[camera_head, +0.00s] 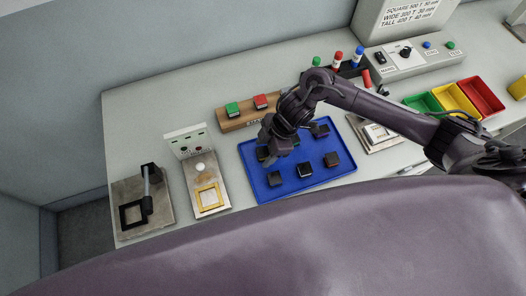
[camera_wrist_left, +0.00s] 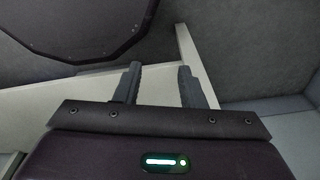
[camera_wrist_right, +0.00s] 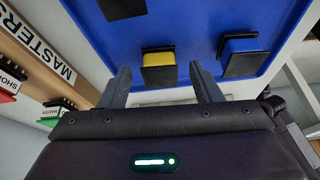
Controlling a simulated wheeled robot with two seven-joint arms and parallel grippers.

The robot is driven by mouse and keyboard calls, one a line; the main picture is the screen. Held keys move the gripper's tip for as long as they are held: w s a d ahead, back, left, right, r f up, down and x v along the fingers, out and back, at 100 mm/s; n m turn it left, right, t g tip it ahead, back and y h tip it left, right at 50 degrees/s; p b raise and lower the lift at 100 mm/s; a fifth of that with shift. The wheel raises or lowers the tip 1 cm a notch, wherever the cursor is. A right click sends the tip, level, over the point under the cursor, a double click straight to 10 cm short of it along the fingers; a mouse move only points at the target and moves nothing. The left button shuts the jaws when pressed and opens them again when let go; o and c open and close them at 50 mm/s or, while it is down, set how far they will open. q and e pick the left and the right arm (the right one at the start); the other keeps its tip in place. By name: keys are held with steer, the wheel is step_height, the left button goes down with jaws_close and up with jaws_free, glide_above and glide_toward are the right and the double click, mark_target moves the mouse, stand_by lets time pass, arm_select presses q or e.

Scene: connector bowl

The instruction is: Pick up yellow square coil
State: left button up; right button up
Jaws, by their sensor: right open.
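In the right wrist view the yellow coil (camera_wrist_right: 160,76) sits on the blue tray (camera_wrist_right: 182,20), a yellow body between black square plates. My right gripper (camera_wrist_right: 165,82) is open and empty, one fingertip either side of the coil in this view. The gap in depth is hard to tell. In the head view my right gripper (camera_head: 274,150) is over the left back part of the tray (camera_head: 256,183), and the arm hides what lies below it. My left gripper (camera_wrist_left: 160,82) is open and empty in the left wrist view, away from the tray.
A coil with a blue body (camera_wrist_right: 240,54) sits just right of the yellow one. Several dark coils stand on the tray, such as one (camera_head: 305,170) near the front. A wooden masters rack (camera_head: 240,121) lies behind the tray. A fixture with a yellow frame (camera_head: 208,197) stands left.

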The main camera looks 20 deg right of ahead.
steer(key=c, duration=0.7)
arm_select(q)
steer(key=shift+s+a+f, duration=0.1)
steer(key=shift+s, duration=0.75)
arm_select(e)
steer(key=c, duration=0.4)
steer(key=shift+r, duration=0.1)
